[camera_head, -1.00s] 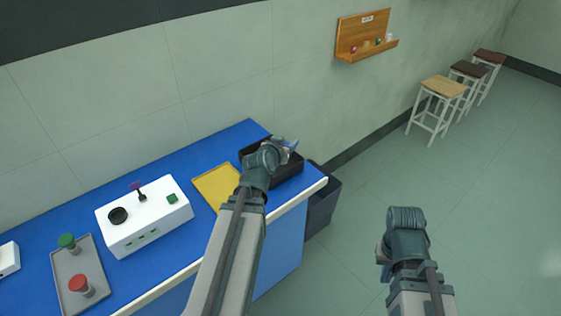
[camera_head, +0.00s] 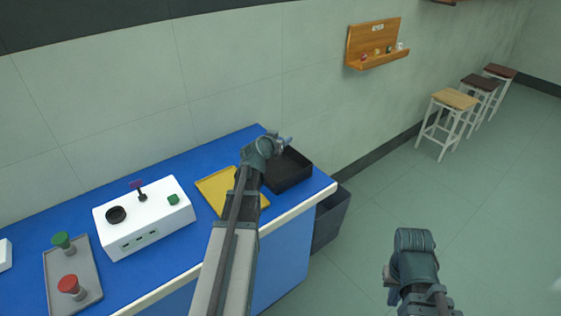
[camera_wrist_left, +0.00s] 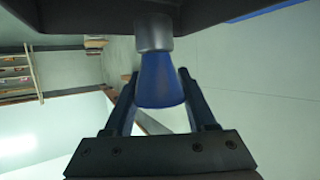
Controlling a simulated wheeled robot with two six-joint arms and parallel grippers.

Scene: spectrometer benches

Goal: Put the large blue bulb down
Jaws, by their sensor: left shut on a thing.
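The large blue bulb (camera_wrist_left: 160,82), with a grey collar, is between the fingers of my left gripper (camera_wrist_left: 157,88) in the left wrist view. The gripper is shut on it. In the head view my left gripper (camera_head: 284,141) is above the back left part of a black bin (camera_head: 292,172) on the blue bench; the bulb is hard to make out there. My right gripper (camera_head: 391,284) is low at the right, away from the bench; its fingers are mostly hidden behind its wrist.
A yellow tray (camera_head: 212,189) lies left of the black bin. Further left are a white instrument (camera_head: 145,220) and a grey tray (camera_head: 88,275) with a green and a red bulb. A dark floor bin (camera_head: 330,218) stands at the bench's right end. A wooden wall shelf (camera_head: 373,45) hangs behind.

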